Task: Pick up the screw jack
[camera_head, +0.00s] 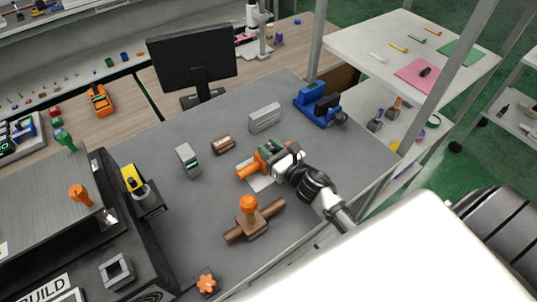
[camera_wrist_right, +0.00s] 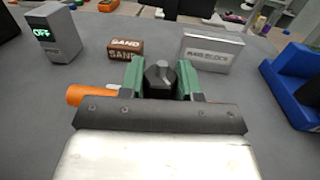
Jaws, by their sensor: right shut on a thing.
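My right gripper (camera_head: 268,157) is over the middle of the grey table, with its green fingers (camera_wrist_right: 160,78) closed around a dark grey piece (camera_wrist_right: 160,77) with a ridged knob on top. This piece appears to be the screw jack; its lower part is hidden by the gripper. An orange handle (camera_head: 250,170) sticks out to the left beside the fingers, and it also shows in the wrist view (camera_wrist_right: 88,95). I cannot tell whether the handle belongs to the held piece. My left gripper is not in view.
Behind the gripper are a brown sanding block (camera_head: 223,145), a grey block (camera_head: 265,118) and a grey OFF box (camera_head: 188,160). A blue vise (camera_head: 318,104) stands at the table's far right. A brown fixture with an orange knob (camera_head: 249,204) is in front.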

